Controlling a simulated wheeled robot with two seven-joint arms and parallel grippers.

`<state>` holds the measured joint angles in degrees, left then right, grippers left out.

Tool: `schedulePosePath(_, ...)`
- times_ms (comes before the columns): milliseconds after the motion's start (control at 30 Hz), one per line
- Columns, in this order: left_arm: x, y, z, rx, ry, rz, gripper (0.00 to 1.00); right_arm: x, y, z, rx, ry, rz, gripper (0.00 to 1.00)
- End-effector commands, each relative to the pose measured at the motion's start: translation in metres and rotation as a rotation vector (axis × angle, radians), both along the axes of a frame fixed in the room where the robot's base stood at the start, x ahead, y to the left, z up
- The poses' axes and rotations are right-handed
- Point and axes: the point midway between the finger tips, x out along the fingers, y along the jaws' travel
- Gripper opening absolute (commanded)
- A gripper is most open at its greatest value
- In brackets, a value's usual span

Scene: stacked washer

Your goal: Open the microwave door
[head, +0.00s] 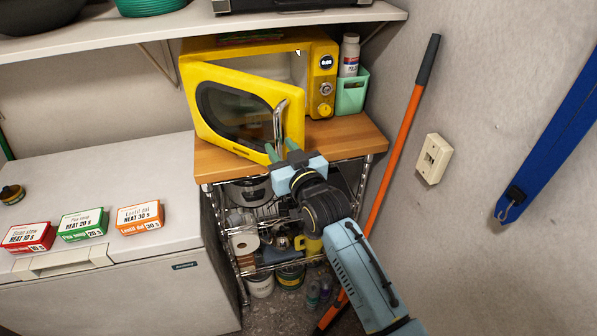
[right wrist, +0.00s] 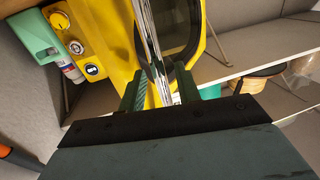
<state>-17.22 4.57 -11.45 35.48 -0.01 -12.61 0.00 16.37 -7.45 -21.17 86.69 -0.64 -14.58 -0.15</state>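The yellow microwave (head: 310,65) stands on a wooden-topped rack, its door (head: 205,78) swung partway open toward me, hinged at the left. Part of the pale interior shows behind the door. The curved chrome door handle (head: 279,118) is at the door's free right edge. My right gripper (head: 281,150) is at the lower part of this handle. In the right wrist view the handle (right wrist: 146,35) runs between the two green fingers of the gripper (right wrist: 161,88), which are close in on both sides of it. My left gripper is not in view.
A mint holder (head: 352,92) with a white bottle (head: 349,55) stands right of the microwave. A shelf (head: 110,35) hangs above. A white chest (head: 110,265) with several small boxes is at the left. An orange pole (head: 395,160) leans at the right wall.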

Motion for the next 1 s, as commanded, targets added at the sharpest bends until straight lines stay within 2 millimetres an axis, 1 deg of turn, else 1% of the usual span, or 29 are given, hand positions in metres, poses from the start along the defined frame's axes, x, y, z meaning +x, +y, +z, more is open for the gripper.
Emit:
schedulePosePath(33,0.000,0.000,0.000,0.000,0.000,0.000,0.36,-0.009,-0.004,-0.001,0.000,0.001,0.000,0.33)
schedulePosePath(400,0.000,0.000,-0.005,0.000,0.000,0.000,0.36,-0.071,-0.029,-0.001,0.000,0.001,0.001,0.33)
schedulePosePath(533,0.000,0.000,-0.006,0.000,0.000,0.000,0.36,-0.089,-0.035,-0.001,-0.001,0.002,0.001,0.33)
schedulePosePath(700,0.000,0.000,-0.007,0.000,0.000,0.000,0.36,-0.101,-0.040,0.000,0.000,0.000,0.002,0.33)
schedulePosePath(1000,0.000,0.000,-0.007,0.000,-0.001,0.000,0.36,-0.104,-0.041,0.000,0.000,0.000,0.002,0.33)
